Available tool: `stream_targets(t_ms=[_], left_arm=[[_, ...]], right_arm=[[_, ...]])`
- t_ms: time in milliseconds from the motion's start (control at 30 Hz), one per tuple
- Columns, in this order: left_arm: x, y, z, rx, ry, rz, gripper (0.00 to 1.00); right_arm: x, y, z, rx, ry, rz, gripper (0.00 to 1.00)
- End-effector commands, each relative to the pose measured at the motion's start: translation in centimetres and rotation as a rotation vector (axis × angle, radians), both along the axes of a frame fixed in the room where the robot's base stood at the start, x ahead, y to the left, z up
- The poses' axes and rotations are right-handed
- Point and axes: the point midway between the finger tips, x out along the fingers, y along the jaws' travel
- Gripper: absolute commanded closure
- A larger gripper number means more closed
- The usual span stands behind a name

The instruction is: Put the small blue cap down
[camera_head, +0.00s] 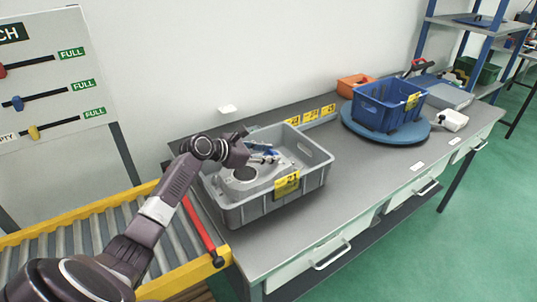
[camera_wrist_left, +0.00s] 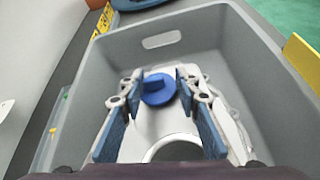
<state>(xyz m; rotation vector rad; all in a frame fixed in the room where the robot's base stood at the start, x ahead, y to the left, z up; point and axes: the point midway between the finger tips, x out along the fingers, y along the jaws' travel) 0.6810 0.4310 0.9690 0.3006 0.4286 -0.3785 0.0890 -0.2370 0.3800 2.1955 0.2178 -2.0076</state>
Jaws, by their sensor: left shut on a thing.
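The small blue cap (camera_wrist_left: 159,90) is a round disc with a raised grip bar. It sits between the fingertips of my left gripper (camera_wrist_left: 160,84), which is shut on it. In the head view my left gripper (camera_head: 262,156) reaches from the left into the grey bin (camera_head: 262,211), which bears a yellow label with 21. A pale aluminium casting (camera_head: 258,184) lies in the bin under the gripper and has a round opening. I cannot tell whether the cap touches the casting. My right gripper is not in view.
A blue crate (camera_head: 388,108) stands on a round blue turntable (camera_head: 362,130) farther right on the grey bench (camera_head: 345,178). An orange bin (camera_head: 354,86) is behind it. A yellow-framed roller conveyor (camera_head: 95,224) lies left. The bench between bin and turntable is clear.

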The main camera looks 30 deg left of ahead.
Motion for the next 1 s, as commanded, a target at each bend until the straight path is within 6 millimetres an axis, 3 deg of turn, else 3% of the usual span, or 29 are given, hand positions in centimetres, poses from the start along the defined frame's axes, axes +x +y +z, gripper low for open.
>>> stream_targets(t_ms=[600, 633, 767, 1000], left_arm=[[0.0, 0.0, -1.4, -0.002, 0.003, 0.0, 0.81], [-0.1, 0.0, -1.4, -0.001, 0.003, -0.001, 0.68], [-0.1, 0.0, -1.6, 0.001, 0.006, -0.001, 0.54], [-0.2, 0.0, -1.8, 0.003, 0.012, -0.002, 0.52]], right_arm=[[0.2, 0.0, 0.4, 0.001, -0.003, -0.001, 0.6], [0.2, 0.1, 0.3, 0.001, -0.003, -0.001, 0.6], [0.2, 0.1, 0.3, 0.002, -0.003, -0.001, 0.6], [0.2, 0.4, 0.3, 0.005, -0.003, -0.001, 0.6]])
